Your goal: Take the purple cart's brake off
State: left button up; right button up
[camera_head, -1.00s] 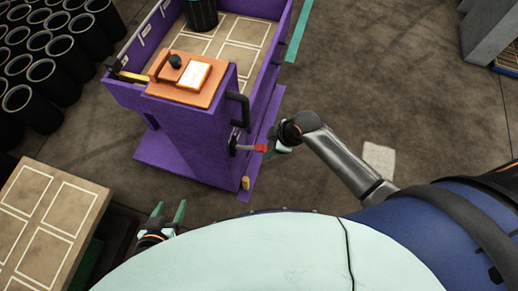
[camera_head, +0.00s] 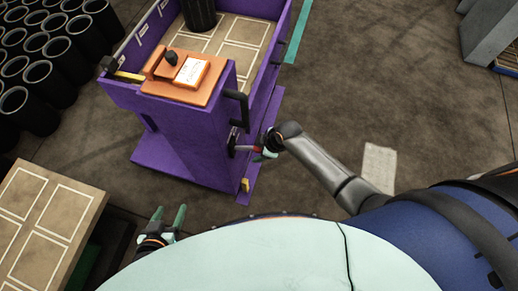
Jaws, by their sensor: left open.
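The purple cart (camera_head: 190,140) stands at the upper middle of the head view.
A black sleeve (camera_head: 199,12) stands on the cart's bed. An orange panel (camera_head: 185,80) with a white label tops the near end. Many black sleeves (camera_head: 40,78) stand at the left. A board with white outlines (camera_head: 45,225) is at lower left. The floor to the right is mostly clear.

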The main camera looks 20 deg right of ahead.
grip_shut()
dwell(1.2)
